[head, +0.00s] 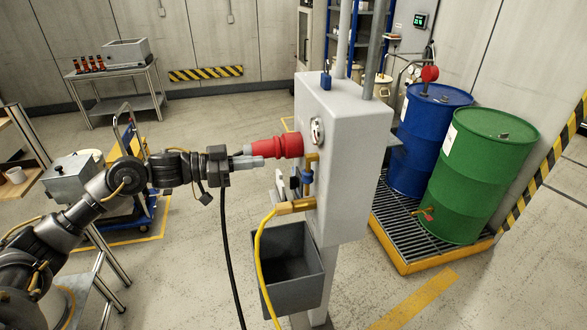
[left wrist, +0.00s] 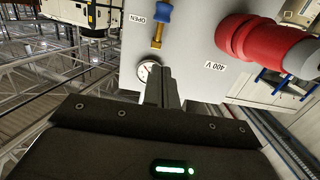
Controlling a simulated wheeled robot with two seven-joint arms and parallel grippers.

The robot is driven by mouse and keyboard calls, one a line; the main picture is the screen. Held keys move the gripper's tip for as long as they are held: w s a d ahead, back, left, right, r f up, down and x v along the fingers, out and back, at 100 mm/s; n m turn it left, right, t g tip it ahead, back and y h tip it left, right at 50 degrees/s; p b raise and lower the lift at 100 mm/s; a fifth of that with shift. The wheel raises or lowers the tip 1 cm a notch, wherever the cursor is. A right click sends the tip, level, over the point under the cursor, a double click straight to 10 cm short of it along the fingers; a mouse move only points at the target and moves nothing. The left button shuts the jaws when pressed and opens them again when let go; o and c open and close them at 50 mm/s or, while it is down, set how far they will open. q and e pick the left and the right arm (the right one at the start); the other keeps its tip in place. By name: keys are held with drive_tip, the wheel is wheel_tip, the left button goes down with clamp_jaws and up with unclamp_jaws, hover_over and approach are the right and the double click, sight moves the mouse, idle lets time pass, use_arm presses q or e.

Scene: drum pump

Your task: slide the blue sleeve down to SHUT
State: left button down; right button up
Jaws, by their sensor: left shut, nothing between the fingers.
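The blue sleeve (left wrist: 164,14) sits on a brass stem (left wrist: 157,42) beside the OPEN label (left wrist: 137,18) in the left wrist view, which is upside down. In the head view the blue sleeve (head: 306,178) is small, below the gauge on the front of the grey box (head: 345,150). My left gripper (head: 259,161) is shut and empty, in front of the box beside the red plug. In the left wrist view its closed fingers (left wrist: 161,84) overlap the picture of the gauge, apart from the sleeve. A SHUT label cannot be made out. My right gripper is not in view.
A red plug (head: 281,146) sticks out of the box near my left fingers. A round gauge (head: 317,131) is above the stem. A yellow hose (head: 258,250) and a grey bin (head: 290,272) hang below. Blue and green drums (head: 489,175) stand at right.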

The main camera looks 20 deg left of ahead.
use_arm(q)
drive_tip(key=shift+s+a+r+g, duration=0.15)
drive_tip(key=shift+a+r+g, duration=0.2)
drive_tip(key=shift+r, duration=0.3)
drive_tip(key=shift+d, duration=0.1)
drive_tip(key=p, duration=0.5)
hover_over(308, 176)
drive_tip(key=a, duration=0.4)
drive_tip(key=f, duration=0.2)
drive_tip(key=f+p, duration=0.1)
drive_tip(key=f, duration=0.2)
drive_tip(key=shift+s, duration=0.2)
